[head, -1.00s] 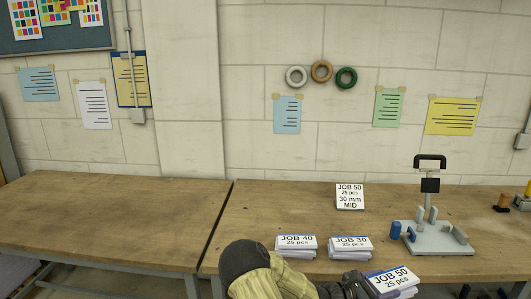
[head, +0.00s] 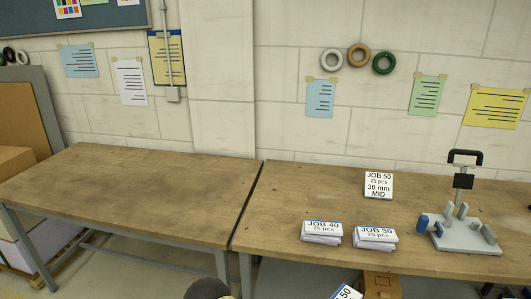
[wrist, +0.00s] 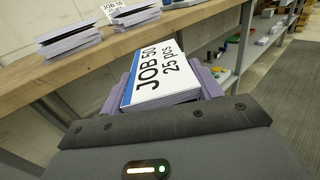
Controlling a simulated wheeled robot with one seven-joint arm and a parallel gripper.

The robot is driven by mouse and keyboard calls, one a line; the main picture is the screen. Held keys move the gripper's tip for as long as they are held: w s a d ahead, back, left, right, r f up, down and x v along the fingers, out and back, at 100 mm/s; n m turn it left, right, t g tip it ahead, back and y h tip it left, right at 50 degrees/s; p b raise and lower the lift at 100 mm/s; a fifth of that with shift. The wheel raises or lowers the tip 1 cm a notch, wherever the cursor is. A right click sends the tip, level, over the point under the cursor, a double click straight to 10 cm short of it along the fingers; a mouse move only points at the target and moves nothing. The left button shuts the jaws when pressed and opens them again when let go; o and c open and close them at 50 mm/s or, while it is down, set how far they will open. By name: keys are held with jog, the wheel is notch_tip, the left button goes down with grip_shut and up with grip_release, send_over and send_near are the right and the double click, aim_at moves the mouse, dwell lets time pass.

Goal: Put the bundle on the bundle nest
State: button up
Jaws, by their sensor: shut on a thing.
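The JOB 50 bundle (wrist: 160,75), a white stack with a blue stripe, is held between the two fingers of my gripper (wrist: 166,82) in the wrist view. In the head view only a corner of this bundle (head: 346,292) shows at the bottom edge, in front of the bench; my gripper is out of that frame. A grey fixture plate (head: 466,238) with upright posts, a blue block and a black-handled clamp stands at the right of the bench. It looks like the bundle nest, and no bundle lies on it. My gripper is apart from it, to the front left.
The JOB 40 bundle (head: 321,232) and JOB 30 bundle (head: 376,237) lie near the bench front edge, left of the fixture. A JOB 50, 30 mm, MID sign (head: 379,185) stands behind them. The left table (head: 130,195) is bare. A cardboard box (head: 381,284) sits below the bench.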

jog(key=shift+w+r+p, duration=0.1)
jog(key=shift+r+p, duration=0.4)
jog(key=shift+r, duration=0.1)
jog(key=r+n+t+y+p, duration=0.1)
jog(key=r+p, duration=0.1)
jog(key=w+a+r+n+t+y+p, duration=0.1)
jog(key=r+n+t+y+p, duration=0.1)
jog(key=r+p, duration=0.1)
jog(key=w+a+r+n+t+y+p, duration=0.1)
jog(key=r+y+p, duration=0.1)
jog(key=p, duration=0.1)
jog(key=shift+a+r, duration=0.1)
jog(key=shift+r, duration=0.15)
jog(key=a+r+n+t+y+p, duration=0.2)
jog(key=a+r+n+y+p, duration=0.2)
jog(key=y+p, duration=0.4)
jog(key=shift+s+a+r+n+t+y+p, duration=0.2)
jog(key=shift+s+a+n+t+y+p, duration=0.25)
jog(key=shift+n, duration=0.65)
jog(key=shift+w+a, duration=0.1)
jog(key=shift+w, duration=0.05)
jog(key=shift+w, duration=0.1)
